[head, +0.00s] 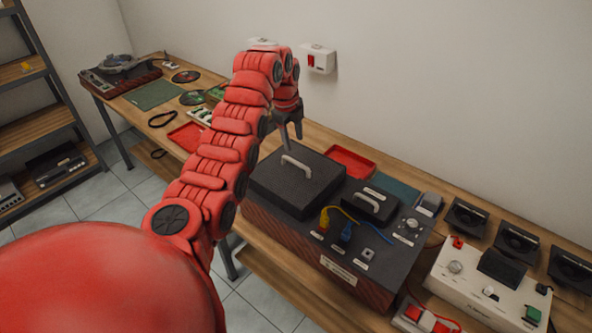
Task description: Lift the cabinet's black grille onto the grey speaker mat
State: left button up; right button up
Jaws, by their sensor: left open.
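The cabinet (290,245) is a long box with a ribbed red-brown front and a dark top, standing on the wooden bench. A large square black panel with a pale handle, which looks like the black grille (268,187), lies on the left part of its top. My left gripper (288,138) is open and empty, fingers pointing down, above and behind the grille's far edge and apart from it. A grey-teal mat (399,190) shows partly behind the cabinet; I cannot tell if it is the grey speaker mat. My right gripper is not in view.
A smaller black cover (371,208) with a handle sits right of the grille, near yellow and blue cables. A red tray (350,160) lies behind the cabinet. Several black speakers (467,217) and a white test box (480,282) stand right. A wall switch (317,60) is behind my arm.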

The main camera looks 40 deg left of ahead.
aim_at(294, 161)
pick_arm(q)
jog(key=f, duration=0.1)
jog(key=f+p, duration=0.1)
jog(key=f, duration=0.1)
jog(key=shift+w+f+p, duration=0.25)
jog(key=shift+f+p, duration=0.1)
jog(key=f+p, duration=0.1)
jog(key=f, duration=0.1)
jog(key=f+p, duration=0.1)
jog(key=shift+a+f, duration=0.2)
jog(key=shift+f, duration=0.2)
jog(key=shift+w+a+f, duration=0.1)
jog(key=shift+w+f, duration=0.1)
jog(key=shift+f, duration=0.2)
grip_shut()
dwell(0.4)
